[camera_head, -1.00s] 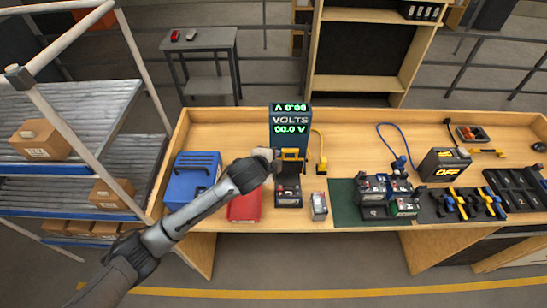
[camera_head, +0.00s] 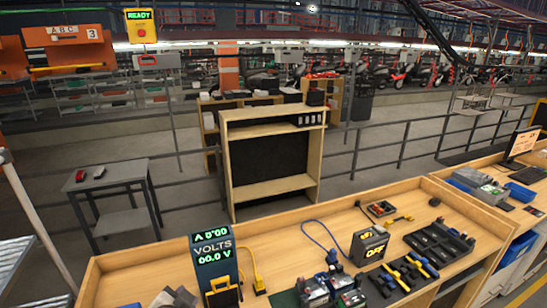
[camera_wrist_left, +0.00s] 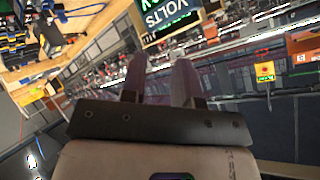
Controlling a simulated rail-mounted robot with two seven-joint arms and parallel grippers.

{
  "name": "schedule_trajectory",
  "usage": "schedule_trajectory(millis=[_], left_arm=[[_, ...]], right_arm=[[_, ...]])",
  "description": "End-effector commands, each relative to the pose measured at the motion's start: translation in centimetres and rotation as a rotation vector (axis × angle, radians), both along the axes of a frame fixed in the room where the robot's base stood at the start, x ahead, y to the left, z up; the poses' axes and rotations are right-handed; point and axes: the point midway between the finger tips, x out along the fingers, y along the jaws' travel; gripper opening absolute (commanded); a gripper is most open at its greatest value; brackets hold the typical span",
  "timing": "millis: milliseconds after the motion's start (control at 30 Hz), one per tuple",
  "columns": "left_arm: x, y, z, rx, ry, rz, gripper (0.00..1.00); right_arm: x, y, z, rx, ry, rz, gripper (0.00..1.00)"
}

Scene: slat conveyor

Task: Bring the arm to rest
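My left gripper (camera_wrist_left: 158,72) shows only in the left wrist view. Its two fingers stand apart with nothing between them, so it is open and empty. It is tilted, and the volt meter (camera_wrist_left: 172,22) shows beyond the fingertips. In the head view no arm or gripper is in sight. The volt meter (camera_head: 212,258) stands at the left part of the wooden bench (camera_head: 290,248) and reads 00.0 V. My right gripper is in neither view.
The bench carries a dark box marked OFF (camera_head: 368,244), a black tray (camera_head: 438,241) and blue and yellow clamps (camera_head: 412,268). A grey side table (camera_head: 110,178) and a wooden shelf (camera_head: 270,188) stand behind. A yellow READY box (camera_head: 140,27) hangs at upper left.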

Motion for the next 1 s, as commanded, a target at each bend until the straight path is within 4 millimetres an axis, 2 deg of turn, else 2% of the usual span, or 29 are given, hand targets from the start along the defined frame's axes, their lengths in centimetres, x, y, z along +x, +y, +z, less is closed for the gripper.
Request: schedule_trajectory(millis=[33, 100, 267, 467, 700, 800, 900, 1000], left_arm=[[-1.6, -0.2, 0.3, -0.046, 0.004, 0.016, 0.29], [-3.6, -0.1, 0.2, -0.098, 0.015, 0.043, 0.29], [-8.4, 0.4, -1.1, -0.188, 0.065, 0.091, 0.29], [-15.8, 1.4, -4.7, -0.296, 0.181, 0.172, 0.29], [-25.1, 2.3, -11.0, -0.353, 0.421, 0.285, 0.29], [-28.6, 2.2, -13.1, -0.358, 0.517, 0.315, 0.29], [-31.4, 1.9, -14.5, -0.358, 0.592, 0.331, 0.29], [-33.4, 1.8, -15.4, -0.353, 0.641, 0.340, 0.29]], right_arm=[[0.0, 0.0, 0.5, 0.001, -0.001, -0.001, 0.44], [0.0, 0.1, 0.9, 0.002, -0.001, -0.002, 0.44], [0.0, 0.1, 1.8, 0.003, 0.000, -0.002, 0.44], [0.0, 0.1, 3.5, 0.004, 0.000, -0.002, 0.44], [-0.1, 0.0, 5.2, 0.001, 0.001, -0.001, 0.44], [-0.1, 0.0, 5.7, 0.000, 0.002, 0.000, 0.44], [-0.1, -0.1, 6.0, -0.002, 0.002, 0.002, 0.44], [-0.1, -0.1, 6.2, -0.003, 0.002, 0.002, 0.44]])
